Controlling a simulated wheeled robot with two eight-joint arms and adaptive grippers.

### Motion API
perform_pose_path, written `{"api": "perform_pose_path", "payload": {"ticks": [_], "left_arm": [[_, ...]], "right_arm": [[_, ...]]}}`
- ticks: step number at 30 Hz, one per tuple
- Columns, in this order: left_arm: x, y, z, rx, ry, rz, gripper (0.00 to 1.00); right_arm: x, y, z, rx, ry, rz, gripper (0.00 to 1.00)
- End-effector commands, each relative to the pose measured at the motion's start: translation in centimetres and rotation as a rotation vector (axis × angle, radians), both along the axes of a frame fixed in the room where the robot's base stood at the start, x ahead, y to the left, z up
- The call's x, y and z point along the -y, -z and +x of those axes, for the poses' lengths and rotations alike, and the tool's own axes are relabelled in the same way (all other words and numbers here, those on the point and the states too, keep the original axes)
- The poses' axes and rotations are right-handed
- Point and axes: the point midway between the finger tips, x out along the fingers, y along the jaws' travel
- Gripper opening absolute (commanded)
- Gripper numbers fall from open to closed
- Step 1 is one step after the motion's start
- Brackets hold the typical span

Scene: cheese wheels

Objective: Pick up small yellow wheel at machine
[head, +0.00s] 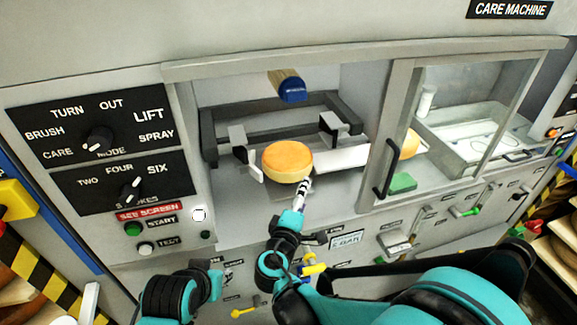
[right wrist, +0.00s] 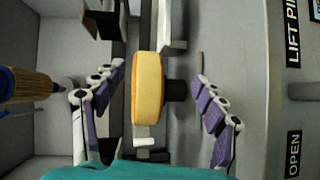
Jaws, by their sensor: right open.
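The small yellow wheel (head: 287,161) sits in the open left bay of the care machine, with a flat orange-yellow top and a pale side. It shows edge-on in the middle of the right wrist view (right wrist: 148,88). My right gripper (head: 303,186) reaches into the bay at the wheel's near right side. In the right wrist view my right gripper (right wrist: 159,74) is open, with one purple-padded finger on each side of the wheel and gaps between. My left gripper is not in view; only part of that arm shows at bottom left.
White-and-grey brackets (head: 333,123) stand around the wheel. A blue-ended wooden brush (head: 290,86) hangs above it. A glass door with a black handle (head: 386,168) covers the right bay. Another yellow wheel (head: 410,144) shows partly behind the door frame, near a green block (head: 402,183).

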Motion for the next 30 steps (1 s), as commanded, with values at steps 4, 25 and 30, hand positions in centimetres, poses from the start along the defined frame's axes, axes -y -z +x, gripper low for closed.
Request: {"api": "perform_pose_path", "payload": {"ticks": [4,25,30], "left_arm": [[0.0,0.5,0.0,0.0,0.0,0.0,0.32],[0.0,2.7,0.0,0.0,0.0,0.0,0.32],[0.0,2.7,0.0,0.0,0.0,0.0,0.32]], "right_arm": [[-3.6,0.2,0.0,0.079,-0.06,-0.098,0.72],[-2.9,-0.3,7.5,0.102,-0.073,-0.127,0.72],[-2.9,-0.4,7.6,0.103,-0.074,-0.126,0.72]]}}
